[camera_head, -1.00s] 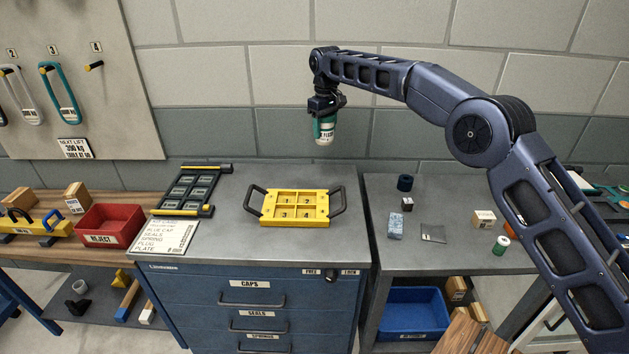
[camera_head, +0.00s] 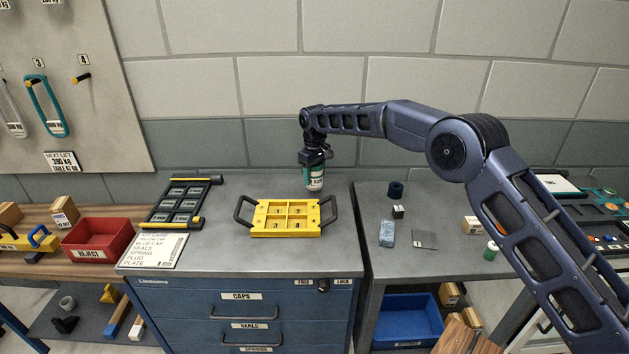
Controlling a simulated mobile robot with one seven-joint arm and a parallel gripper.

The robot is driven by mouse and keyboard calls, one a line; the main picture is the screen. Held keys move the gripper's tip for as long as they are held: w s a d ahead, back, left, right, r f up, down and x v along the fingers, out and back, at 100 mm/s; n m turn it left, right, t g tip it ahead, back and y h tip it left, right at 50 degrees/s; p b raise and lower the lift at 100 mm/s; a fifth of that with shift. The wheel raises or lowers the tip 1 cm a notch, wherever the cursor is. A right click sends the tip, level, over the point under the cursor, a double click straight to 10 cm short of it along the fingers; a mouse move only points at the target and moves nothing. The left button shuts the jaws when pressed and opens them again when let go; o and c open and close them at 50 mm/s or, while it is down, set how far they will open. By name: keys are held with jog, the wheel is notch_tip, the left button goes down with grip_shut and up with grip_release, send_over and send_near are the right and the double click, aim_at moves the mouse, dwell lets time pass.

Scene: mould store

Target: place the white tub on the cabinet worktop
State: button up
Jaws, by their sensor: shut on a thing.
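My gripper (camera_head: 314,166) points down and is shut on the white tub (camera_head: 315,183), which has green bands and a dark printed label. The tub hangs upright over the back right part of the grey cabinet worktop (camera_head: 222,240), behind the yellow tray's right handle. Its bottom looks close to the worktop; I cannot tell whether it touches. The gripper's fingers hide the tub's upper part.
A yellow tray (camera_head: 286,232) with dark handles lies on the worktop. A black frame with yellow ends (camera_head: 204,182) and a printed card (camera_head: 152,251) lie left. A red bin (camera_head: 97,238) stands on the wooden bench. Right of the cabinet, a dark cup (camera_head: 396,190) stands on another bench.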

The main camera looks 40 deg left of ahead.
jog(key=shift+f, duration=1.15)
jog(key=shift+f, duration=0.15)
jog(key=o, duration=1.4)
notch_tip(320, 180, up, 12)
jog(key=shift+r, duration=0.1)
